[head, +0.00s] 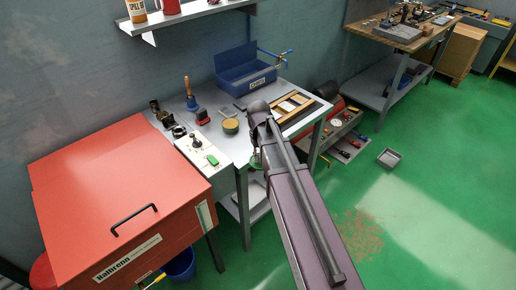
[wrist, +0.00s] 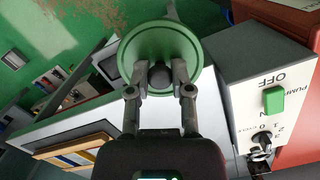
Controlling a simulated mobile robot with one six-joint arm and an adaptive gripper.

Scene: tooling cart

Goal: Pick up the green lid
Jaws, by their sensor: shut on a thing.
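The green lid (wrist: 160,38) is a round disc with a dark knob, and it fills the upper middle of the wrist view. My gripper (wrist: 160,76) is shut on the knob, one finger on each side. In the head view, a small part of the green lid (head: 255,163) shows below the end of my arm, by the front edge of the grey cart. My arm hides most of the lid and the fingers there.
A control box with a green button (wrist: 274,99) is right of the lid in the wrist view. A red cabinet (head: 115,205) is at left.

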